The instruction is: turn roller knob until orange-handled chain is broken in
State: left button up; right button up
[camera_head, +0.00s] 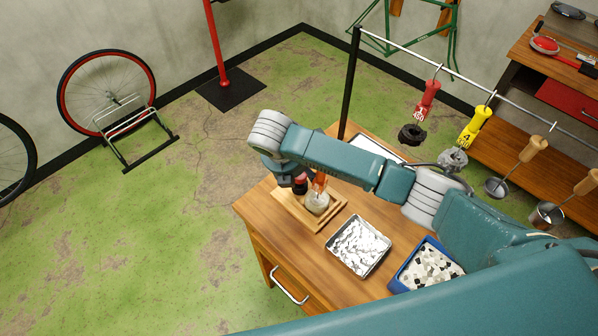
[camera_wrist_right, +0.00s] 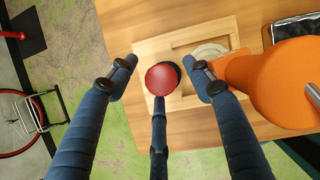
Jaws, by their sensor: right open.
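A wooden roller board (camera_head: 288,212) lies on the bench; it also fills the middle of the wrist view (camera_wrist_right: 150,48). Its round red knob (camera_head: 300,180) shows from above in the wrist view (camera_wrist_right: 163,78). The orange handle (camera_head: 320,181) stands at the board, with a pale chain coil (camera_head: 317,203) below it; the handle is large at right in the wrist view (camera_wrist_right: 275,85). My right gripper (camera_wrist_right: 162,72) is open, its dark blue fingers spread around the knob; contact is not clear. In the head view my right arm partly hides board and gripper. My left gripper is out of view.
A foil-lined tray (camera_head: 358,246) and a blue bin of pale and dark pieces (camera_head: 392,282) sit on the bench. Red (camera_head: 427,98) and yellow (camera_head: 475,125) handles with chains, and ladles (camera_head: 497,187), hang from a rail beside my arm.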

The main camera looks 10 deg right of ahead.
jog(key=v, duration=1.2)
jog(key=shift+d, duration=0.1)
